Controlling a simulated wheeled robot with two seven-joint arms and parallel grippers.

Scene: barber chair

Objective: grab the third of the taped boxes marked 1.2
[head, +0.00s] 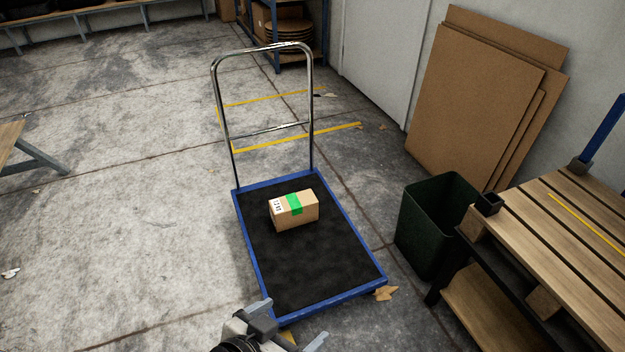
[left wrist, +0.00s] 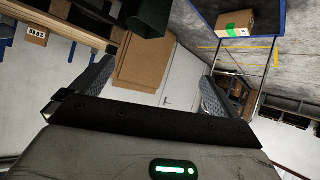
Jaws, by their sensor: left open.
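One cardboard box (head: 296,208) with green tape and a white label lies on the black deck of a blue-edged cart. The writing on its label is too small to read. It also shows in the left wrist view (left wrist: 235,23), at the upper right. My left gripper (head: 291,322) is at the cart's near edge in the head view, nearer to me than the box and apart from it. Its two fingers are spread and empty, as the left wrist view (left wrist: 154,82) also shows. My right gripper is not in view.
The cart (head: 262,270) has a tall chrome handle (head: 262,47) at its far end. A dark green bin (head: 425,235) and a slatted wooden bench (head: 565,225) stand to the right. Cardboard sheets (head: 480,100) lean on the wall.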

